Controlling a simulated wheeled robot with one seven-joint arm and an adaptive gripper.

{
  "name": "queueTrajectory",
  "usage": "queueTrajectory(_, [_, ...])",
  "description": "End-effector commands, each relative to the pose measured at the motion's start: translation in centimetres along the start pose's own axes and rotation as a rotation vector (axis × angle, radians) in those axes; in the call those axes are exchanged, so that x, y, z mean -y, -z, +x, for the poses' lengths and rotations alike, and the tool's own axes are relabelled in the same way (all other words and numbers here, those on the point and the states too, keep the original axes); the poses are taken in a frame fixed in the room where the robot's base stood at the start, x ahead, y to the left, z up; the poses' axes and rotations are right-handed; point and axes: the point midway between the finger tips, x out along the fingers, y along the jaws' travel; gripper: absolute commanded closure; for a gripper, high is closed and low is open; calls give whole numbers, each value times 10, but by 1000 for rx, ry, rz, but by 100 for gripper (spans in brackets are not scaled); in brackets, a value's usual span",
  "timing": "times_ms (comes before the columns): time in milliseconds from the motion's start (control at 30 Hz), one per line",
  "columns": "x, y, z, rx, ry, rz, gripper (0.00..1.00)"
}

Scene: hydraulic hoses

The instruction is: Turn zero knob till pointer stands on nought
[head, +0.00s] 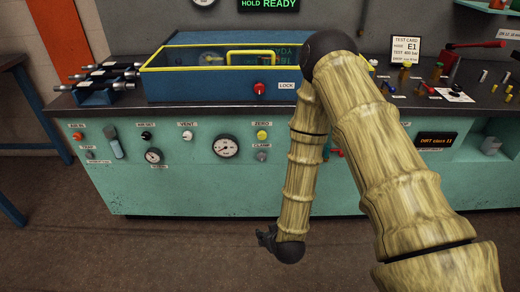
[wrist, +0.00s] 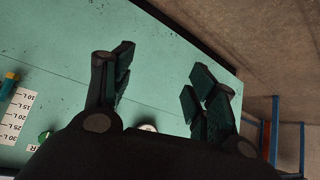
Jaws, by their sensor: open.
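The zero knob (head: 262,135) is a small yellow knob under the ZERO label on the green bench front in the head view. The large round white gauge (head: 226,147) sits to its left; its pointer is too small to read. My gripper (head: 266,237) hangs low in front of the bench, well below the zero knob and apart from it. In the wrist view my gripper (wrist: 160,72) has its two dark fingers spread wide with nothing between them. The zero knob cannot be made out in the wrist view.
A grey clamp knob (head: 262,156) sits just below the zero knob. A smaller gauge (head: 154,156) and the vent knob (head: 187,136) are further left. A blue box with yellow edges (head: 190,88) stands on the bench top. The floor before the bench is clear.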

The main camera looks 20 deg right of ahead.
Motion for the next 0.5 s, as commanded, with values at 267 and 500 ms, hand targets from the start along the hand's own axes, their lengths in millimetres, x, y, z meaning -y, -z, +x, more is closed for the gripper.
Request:
queueTrajectory(267, [-27, 165, 58, -475, -188, -44, 42])
queueTrajectory(500, [-52, 255, 47, -704, -345, -53, 42])
